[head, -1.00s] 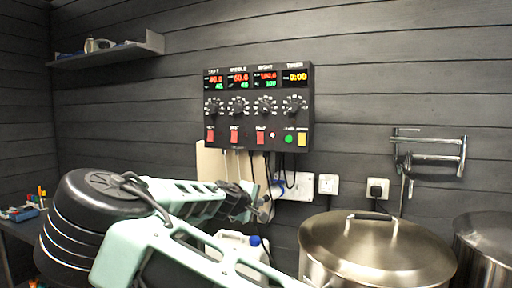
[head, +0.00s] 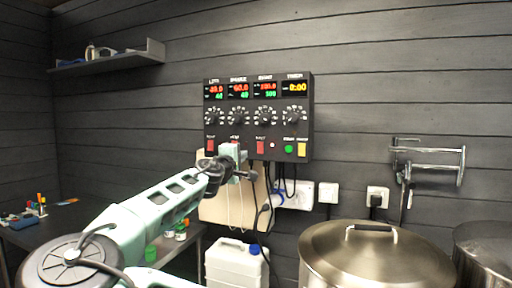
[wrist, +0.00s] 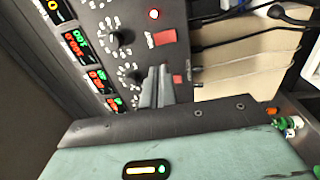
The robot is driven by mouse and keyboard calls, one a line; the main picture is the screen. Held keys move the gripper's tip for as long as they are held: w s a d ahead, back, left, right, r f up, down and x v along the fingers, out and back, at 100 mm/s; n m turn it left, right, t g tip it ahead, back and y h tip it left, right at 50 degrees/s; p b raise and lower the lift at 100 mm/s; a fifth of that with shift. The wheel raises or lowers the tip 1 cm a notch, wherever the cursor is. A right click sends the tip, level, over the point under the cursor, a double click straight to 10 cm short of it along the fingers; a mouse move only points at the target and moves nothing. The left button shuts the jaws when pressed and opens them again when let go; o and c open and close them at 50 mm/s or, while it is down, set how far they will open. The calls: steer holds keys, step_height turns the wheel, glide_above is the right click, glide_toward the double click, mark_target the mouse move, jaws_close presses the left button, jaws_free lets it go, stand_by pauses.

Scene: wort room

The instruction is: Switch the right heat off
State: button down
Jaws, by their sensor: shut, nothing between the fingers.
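The black control panel (head: 283,101) hangs on the wall, with displays, knobs and a row of switches. The right heat's red switch (head: 260,147) is below the third knob (head: 265,116), left of a small lit red lamp (head: 272,145). In the wrist view the same red switch (wrist: 165,37) lies just beyond my gripper (wrist: 157,75). The fingers are shut and empty, near the panel face between the right and middle switches; contact cannot be told. In the head view my gripper (head: 238,152) partly covers the middle switch.
Cables hang below the panel, above a white canister (head: 234,263). A lidded steel pot (head: 375,255) stands lower right.

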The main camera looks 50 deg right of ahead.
steer(key=p, duration=0.6)
glide_toward(259, 144)
steer(key=x, duration=0.5)
steer(key=shift+d, duration=0.15)
steer(key=shift+x, duration=0.8)
steer(key=shift+w+f, duration=0.1)
steer(key=shift+f, duration=0.1)
steer(key=shift+r+p, duration=0.1)
steer(key=shift+p, duration=0.2)
steer(key=shift+d+r+y+p, duration=0.2)
steer(key=shift+r+y+p, duration=0.25)
steer(key=shift+y+p, duration=0.1)
steer(key=shift+f, duration=0.25)
steer(key=shift+a+b, duration=0.1)
steer(key=shift+b, duration=0.2)
